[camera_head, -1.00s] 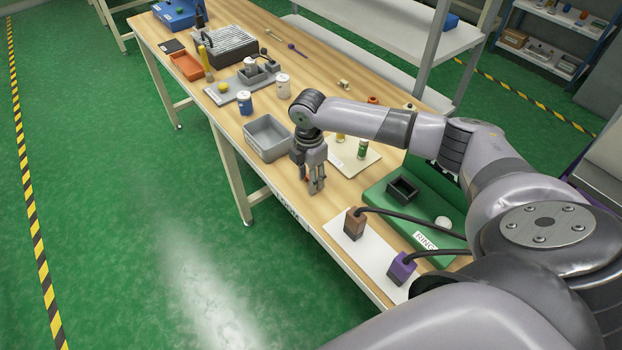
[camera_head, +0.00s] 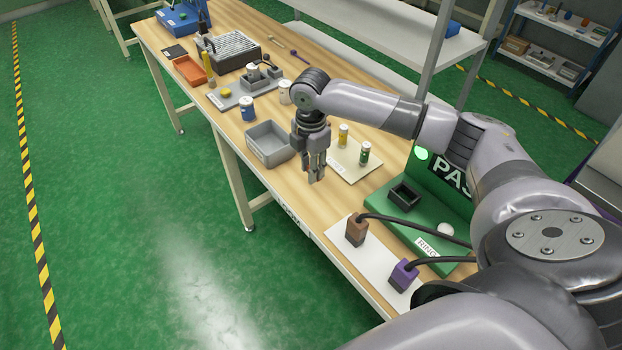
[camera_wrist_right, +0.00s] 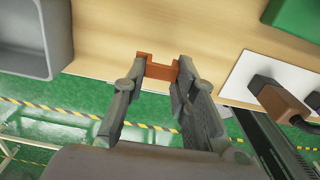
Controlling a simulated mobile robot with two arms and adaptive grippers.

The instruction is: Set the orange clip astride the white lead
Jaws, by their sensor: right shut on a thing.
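My right gripper (camera_head: 316,177) points down over the front part of the wooden table, between the grey bin and the white board. In the right wrist view the orange clip (camera_wrist_right: 159,72) sits between the two fingertips, and the gripper is shut on it. The clip shows as a small notched bracket, held near the table's front edge. In the head view the fingers hide the clip. I cannot make out a white lead in either view; the two leads that show are dark. My left gripper is not in view.
A grey bin (camera_head: 269,146) stands left of the gripper. A white board (camera_head: 366,259) with a brown plug (camera_head: 356,231) and a purple plug (camera_head: 403,274) lies to the right, beside a green fixture (camera_head: 420,222). A cream board (camera_head: 350,165) with small bottles lies behind.

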